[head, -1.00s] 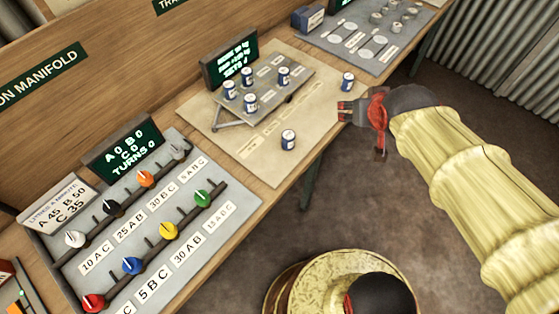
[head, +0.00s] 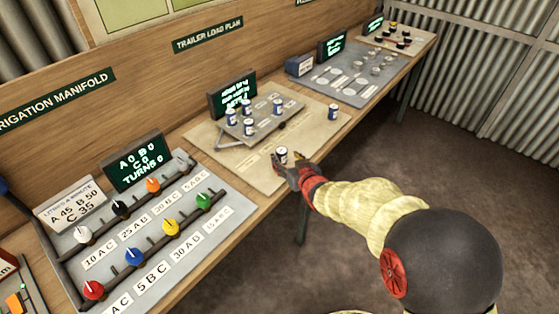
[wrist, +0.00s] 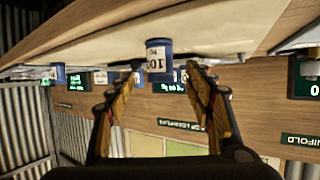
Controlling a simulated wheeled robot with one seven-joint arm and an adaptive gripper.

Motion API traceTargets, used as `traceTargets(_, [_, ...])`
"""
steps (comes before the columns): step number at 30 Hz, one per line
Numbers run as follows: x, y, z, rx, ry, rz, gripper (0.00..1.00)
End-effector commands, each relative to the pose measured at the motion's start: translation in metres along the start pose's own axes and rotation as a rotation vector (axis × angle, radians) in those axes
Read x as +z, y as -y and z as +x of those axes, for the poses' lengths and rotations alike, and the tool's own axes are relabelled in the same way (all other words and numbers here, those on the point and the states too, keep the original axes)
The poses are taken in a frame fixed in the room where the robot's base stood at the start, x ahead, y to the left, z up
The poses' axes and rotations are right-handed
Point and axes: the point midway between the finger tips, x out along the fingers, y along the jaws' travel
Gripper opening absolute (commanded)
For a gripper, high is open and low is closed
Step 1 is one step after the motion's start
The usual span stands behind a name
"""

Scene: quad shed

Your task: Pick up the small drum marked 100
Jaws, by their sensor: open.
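A small blue-and-white drum (head: 282,154) stands upright on the tan board (head: 262,177), near its front edge. In the wrist view, which is upside down, this drum (wrist: 158,58) shows a white label that appears to read 100, partly hard to make out. My gripper (head: 288,170) is open at the near side of the drum. In the wrist view the fingertips (wrist: 164,72) lie to either side of the drum's image, with the drum just beyond or between them; I cannot tell whether they touch it.
Another drum (head: 333,112) stands at the board's right. Several drums stand on a grey trailer plate (head: 262,122) behind. A grey panel of coloured knobs (head: 140,240) lies to the left, and a grey tray (head: 345,83) farther right. The floor in front of the bench is clear.

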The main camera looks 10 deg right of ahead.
Motion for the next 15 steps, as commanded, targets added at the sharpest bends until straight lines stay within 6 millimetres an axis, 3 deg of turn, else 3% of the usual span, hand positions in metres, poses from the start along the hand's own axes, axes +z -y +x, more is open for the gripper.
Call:
traceTargets(9, [-0.001,0.001,0.041,-0.001,0.001,0.0,0.53])
traceTargets(15, [-0.004,0.001,0.054,0.0,0.0,0.0,0.53])
